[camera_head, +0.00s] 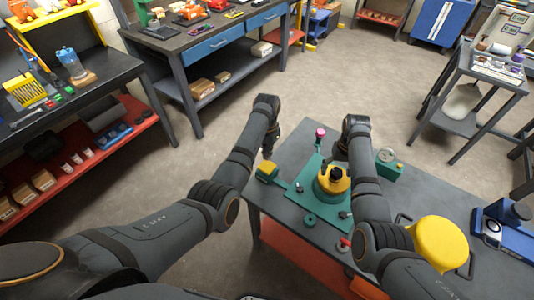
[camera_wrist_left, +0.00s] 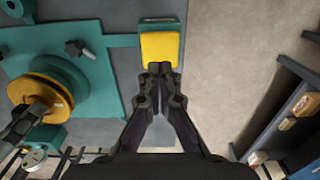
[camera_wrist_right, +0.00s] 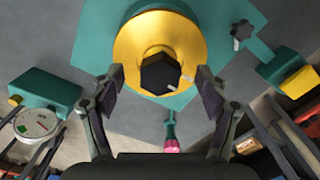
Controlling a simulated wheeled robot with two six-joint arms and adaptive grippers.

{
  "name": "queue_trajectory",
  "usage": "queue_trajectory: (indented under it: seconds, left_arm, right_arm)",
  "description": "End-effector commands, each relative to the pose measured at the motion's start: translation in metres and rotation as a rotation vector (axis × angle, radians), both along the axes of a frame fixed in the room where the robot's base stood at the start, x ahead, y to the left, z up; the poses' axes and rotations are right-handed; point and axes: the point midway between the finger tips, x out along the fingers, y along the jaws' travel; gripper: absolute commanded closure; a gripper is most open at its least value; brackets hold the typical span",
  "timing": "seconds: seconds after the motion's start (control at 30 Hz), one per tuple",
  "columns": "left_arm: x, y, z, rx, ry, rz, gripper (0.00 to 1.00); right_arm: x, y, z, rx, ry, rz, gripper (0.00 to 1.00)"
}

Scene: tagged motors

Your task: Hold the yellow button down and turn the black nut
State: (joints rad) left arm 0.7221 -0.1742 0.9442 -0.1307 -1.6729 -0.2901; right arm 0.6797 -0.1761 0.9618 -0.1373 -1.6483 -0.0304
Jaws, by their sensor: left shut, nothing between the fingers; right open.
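The yellow button (camera_head: 267,169) sits on a teal block at the table's left edge; it also shows in the left wrist view (camera_wrist_left: 160,49) and the right wrist view (camera_wrist_right: 298,82). My left gripper (camera_head: 267,155) is shut and empty; in the left wrist view its tips (camera_wrist_left: 159,68) overlap the button's near edge, and I cannot tell whether they touch. The black hexagonal nut (camera_wrist_right: 160,73) is centred on a round yellow disc (camera_wrist_right: 190,38) above a teal base. My right gripper (camera_wrist_right: 160,82) is open, with a finger on each side of the nut and a gap to each.
A teal plate (camera_head: 305,190) carries the disc, and a bar joins it to the button block. A small black knob (camera_wrist_right: 242,30) stands beside the disc. A pink-topped post (camera_head: 320,135) and a teal box (camera_head: 389,165) are nearby. A blue device (camera_head: 505,222) stands at right.

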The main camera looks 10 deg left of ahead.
Motion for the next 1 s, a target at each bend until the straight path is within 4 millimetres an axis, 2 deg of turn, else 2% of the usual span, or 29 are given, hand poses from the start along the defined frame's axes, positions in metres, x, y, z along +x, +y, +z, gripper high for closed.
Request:
queue_trajectory:
  seconds: [1.0]
  left_arm:
    - [0.0,0.0,-0.04,0.0,0.001,0.001,1.0]
  right_arm:
    - [0.0,0.0,0.0,0.0,0.0,0.0,0.25]
